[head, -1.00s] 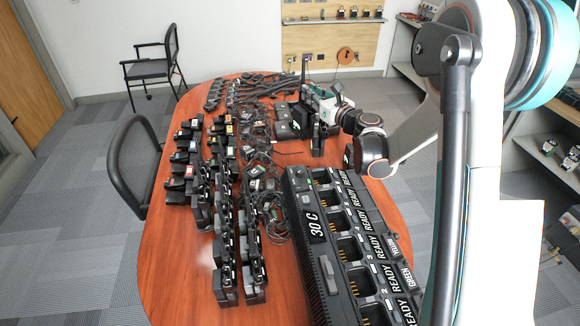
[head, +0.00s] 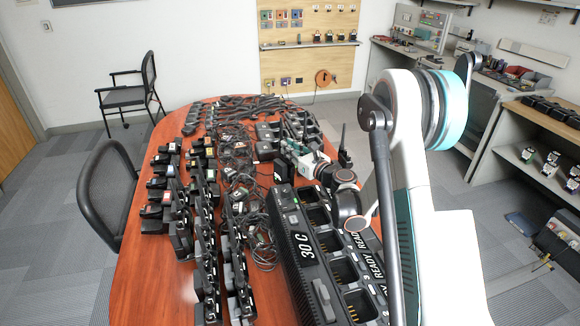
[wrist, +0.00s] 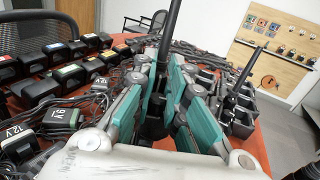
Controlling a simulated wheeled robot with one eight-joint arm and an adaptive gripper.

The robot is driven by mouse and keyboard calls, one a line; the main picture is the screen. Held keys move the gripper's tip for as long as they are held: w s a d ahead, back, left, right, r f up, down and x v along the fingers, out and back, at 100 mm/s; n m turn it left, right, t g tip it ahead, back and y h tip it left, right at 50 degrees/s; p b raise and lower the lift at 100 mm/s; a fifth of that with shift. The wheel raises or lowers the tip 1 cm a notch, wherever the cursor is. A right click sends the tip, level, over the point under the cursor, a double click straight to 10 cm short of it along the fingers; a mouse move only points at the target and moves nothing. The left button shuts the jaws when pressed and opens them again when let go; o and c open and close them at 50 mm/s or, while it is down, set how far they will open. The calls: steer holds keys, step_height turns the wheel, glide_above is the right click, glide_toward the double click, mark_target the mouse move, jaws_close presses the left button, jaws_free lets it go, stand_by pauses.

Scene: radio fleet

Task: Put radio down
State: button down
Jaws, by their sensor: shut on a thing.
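My gripper (head: 291,147) is over the table, beyond the far end of the charger. In the wrist view its teal-padded fingers (wrist: 166,82) are shut on a black radio (wrist: 155,126). The radio is upright between the pads, with its antenna pointing up. The fingers hide much of its body, and I cannot tell whether its base touches anything.
The wooden table (head: 140,290) holds rows of black battery units (head: 205,235), tangled cables (head: 238,180) and more dark devices at the far end. Chairs stand at left. A shelf bench (head: 530,130) is at right. Little clear tabletop shows near my gripper.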

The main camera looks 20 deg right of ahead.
step_height(320, 180, down, 5)
steer(key=shift+b, duration=0.9)
steer(key=shift+r, duration=0.1)
steer(key=c, duration=1.6)
jaws_free()
